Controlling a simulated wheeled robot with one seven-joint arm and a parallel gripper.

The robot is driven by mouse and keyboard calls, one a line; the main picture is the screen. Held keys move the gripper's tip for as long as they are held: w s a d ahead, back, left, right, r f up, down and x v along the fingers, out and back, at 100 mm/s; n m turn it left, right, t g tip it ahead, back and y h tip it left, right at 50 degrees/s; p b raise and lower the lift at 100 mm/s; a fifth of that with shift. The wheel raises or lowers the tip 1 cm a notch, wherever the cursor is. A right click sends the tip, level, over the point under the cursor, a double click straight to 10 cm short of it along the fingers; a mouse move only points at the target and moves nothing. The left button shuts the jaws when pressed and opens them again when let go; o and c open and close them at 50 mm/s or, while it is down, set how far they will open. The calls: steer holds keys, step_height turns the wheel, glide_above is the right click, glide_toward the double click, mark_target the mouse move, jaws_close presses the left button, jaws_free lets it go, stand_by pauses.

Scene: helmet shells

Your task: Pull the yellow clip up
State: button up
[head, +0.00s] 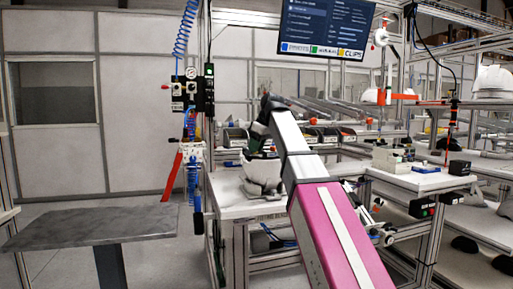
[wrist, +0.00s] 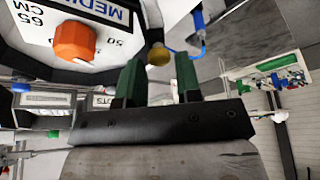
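The yellow clip (wrist: 158,56) is a small rounded piece in the upper middle of the wrist view. My gripper (wrist: 160,75) is open, with one green finger to each side of the clip and a gap on both sides. The clip shows between the fingertips; how deep it sits between them I cannot tell. A white helmet shell (head: 262,175) sits on the workbench in the head view, with my gripper (head: 256,142) at its top. The clip is not discernible in the head view.
An orange knob (wrist: 75,42) on a white labelled face lies left of my fingers. A blue clip (wrist: 198,20) is to the upper right. In the head view, a grey table (head: 95,228) stands left of the workbench (head: 235,208), and a screen (head: 325,28) hangs above.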

steer(key=v, duration=1)
steer(key=shift+r, duration=0.4)
steer(key=shift+s+d, duration=0.1)
steer(key=shift+s, duration=0.05)
